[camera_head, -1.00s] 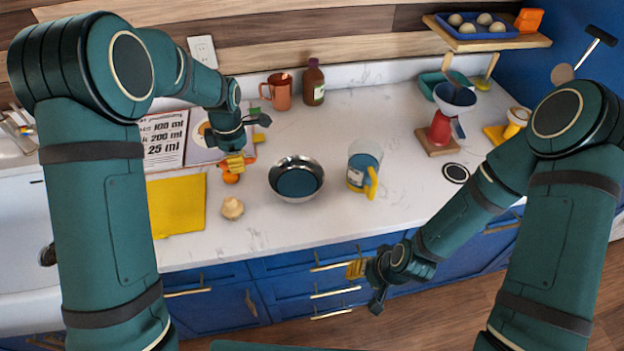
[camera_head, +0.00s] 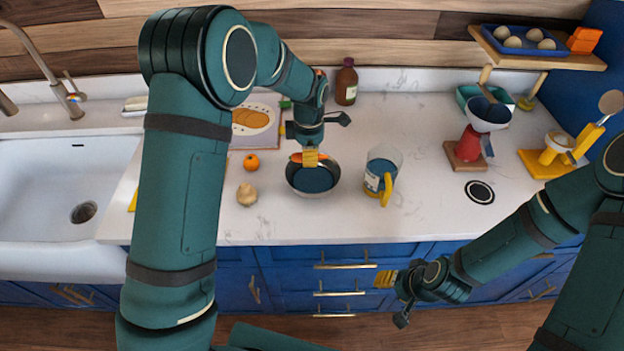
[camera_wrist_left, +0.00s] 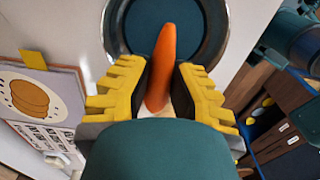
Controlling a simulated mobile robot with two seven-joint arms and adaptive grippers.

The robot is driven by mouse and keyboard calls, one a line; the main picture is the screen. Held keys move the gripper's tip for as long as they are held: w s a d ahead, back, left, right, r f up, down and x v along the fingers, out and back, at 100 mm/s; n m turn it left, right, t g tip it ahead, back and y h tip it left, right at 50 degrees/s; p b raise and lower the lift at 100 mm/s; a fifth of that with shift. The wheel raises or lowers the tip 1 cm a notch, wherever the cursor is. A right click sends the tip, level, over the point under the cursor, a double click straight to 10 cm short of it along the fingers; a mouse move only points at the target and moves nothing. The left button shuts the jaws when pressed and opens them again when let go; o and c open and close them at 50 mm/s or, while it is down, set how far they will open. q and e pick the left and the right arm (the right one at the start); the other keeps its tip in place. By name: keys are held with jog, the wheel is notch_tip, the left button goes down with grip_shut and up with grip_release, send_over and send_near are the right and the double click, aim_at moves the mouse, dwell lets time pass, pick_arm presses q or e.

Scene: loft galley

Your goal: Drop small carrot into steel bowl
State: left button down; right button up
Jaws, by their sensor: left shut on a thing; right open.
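The small carrot (camera_wrist_left: 161,65) is orange and shows between the yellow fingers of my left gripper (camera_wrist_left: 160,88) in the left wrist view. My left gripper is shut on it, and its tip points over the steel bowl (camera_wrist_left: 110,47). In the head view my left gripper (camera_head: 311,158) is at the back rim of the bowl (camera_head: 332,186), with a bit of the carrot (camera_head: 296,157) showing beside the fingers. The bowl is round, shiny and dark blue inside. My right gripper (camera_head: 388,290) is open and empty, in front of the drawers below the counter edge.
An orange fruit (camera_head: 251,161) and a pale onion-like thing (camera_head: 247,194) lie left of the bowl. A measuring jug (camera_head: 381,171) with a yellow handle stands close on its right. A brown bottle (camera_head: 346,82) is behind. The sink (camera_head: 55,185) is far left.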

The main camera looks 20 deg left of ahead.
pick_arm(q)
jog(key=shift+f+b, duration=1.15)
jog(key=shift+f, duration=0.95)
jog(key=c, duration=0.9)
grip_release()
jog(key=shift+r, duration=0.1)
notch_tip(320, 180, up, 12)
jog(key=shift+f, duration=0.1)
